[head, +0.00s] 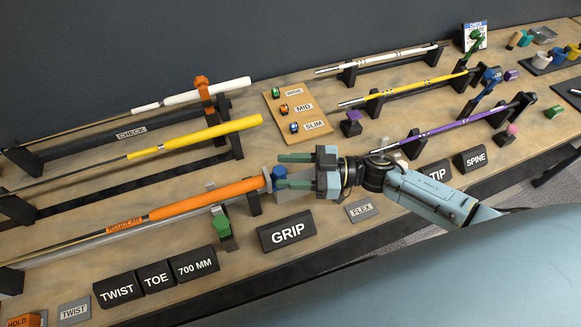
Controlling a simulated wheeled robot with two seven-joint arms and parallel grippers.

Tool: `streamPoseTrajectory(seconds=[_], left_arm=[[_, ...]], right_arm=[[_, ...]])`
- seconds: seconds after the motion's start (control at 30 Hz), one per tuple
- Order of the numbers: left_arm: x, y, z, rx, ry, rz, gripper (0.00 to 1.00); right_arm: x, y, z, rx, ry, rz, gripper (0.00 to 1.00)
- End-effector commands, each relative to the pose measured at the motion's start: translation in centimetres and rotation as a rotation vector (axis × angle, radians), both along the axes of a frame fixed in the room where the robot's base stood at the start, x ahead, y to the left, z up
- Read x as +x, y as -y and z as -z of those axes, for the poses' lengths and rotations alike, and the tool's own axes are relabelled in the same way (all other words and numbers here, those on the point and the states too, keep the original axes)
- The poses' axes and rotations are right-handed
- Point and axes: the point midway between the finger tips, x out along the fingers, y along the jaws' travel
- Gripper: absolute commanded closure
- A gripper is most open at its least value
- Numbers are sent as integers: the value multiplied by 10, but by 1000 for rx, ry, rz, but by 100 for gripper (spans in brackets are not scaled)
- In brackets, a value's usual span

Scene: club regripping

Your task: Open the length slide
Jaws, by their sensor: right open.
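My right gripper (280,171) is open, its fingers pointing left on either side of a blue knob (279,173). I cannot tell whether the fingers touch the knob. The knob sits by an upright grey plate (267,180) at the butt end of a club with an orange grip (205,198). This looks like the length slide, but no label names it. The orange-gripped club lies along a silver rail (130,233), with a 700 MM sign (195,264) in front. My left gripper is not in view.
A green clamp (221,226) stands below the orange grip. GRIP (287,234) and FLEX (361,210) signs sit in front of my right gripper. Yellow-gripped (200,137) and white-gripped (195,95) clubs lie behind. A size board (297,108) stands farther back.

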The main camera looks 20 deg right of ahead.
Motion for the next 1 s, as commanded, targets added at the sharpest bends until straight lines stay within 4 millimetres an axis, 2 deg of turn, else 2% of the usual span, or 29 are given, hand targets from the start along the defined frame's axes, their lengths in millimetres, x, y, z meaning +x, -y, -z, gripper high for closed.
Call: streamPoseTrajectory(seconds=[0.2, 0.57, 0.77, 0.87, 1.0], left_arm=[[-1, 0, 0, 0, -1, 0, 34], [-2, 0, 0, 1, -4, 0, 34], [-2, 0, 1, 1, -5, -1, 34], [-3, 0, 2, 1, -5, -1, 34], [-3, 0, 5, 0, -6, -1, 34]], right_arm=[[0, 0, 0, 0, 0, 0, 52], [0, 0, 0, 0, 0, 0, 100], [0, 2, 0, -1, 0, 1, 100], [1, 13, 2, -4, -1, 2, 100], [1, 37, 2, -6, -1, 2, 100]])
